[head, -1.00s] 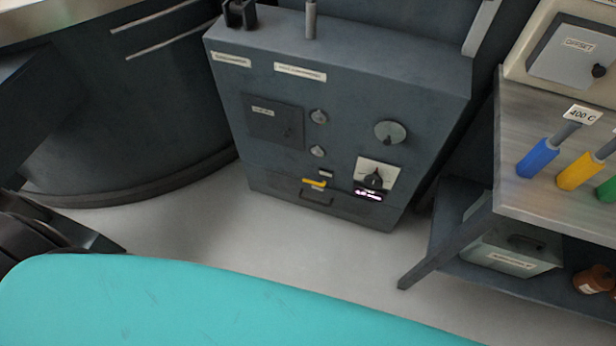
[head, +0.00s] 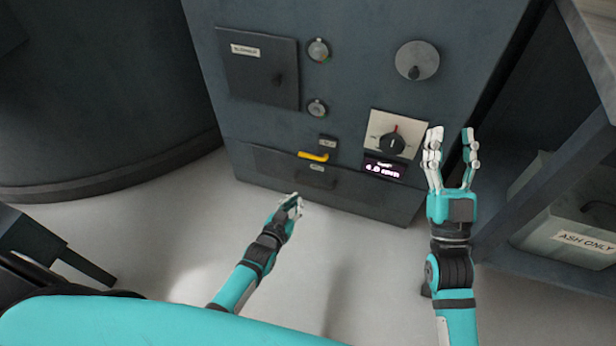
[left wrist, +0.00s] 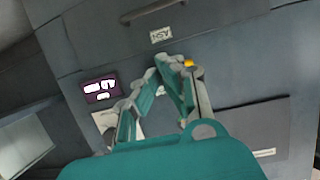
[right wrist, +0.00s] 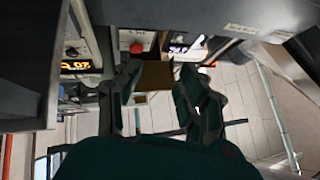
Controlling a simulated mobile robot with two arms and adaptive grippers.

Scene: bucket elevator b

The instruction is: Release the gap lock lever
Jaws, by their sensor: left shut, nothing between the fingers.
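A small yellow lever (head: 313,156) sits on the lower front of the dark grey cabinet (head: 345,90), under a small dark label. Its yellow also shows partly behind my fingertips in the left wrist view (left wrist: 188,63). My left gripper (head: 294,201) is shut and empty, below and slightly left of the lever, apart from it in the head view. My right gripper (head: 452,135) is open and empty, fingers pointing up, to the right of the dial panel.
The cabinet front carries a dial (head: 392,143), a lit display (head: 382,169), a round knob (head: 417,60), a hatch (head: 258,65) and a drawer handle (head: 316,178). A shelf with an "ASH ONLY" bin (head: 570,235) stands at right.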

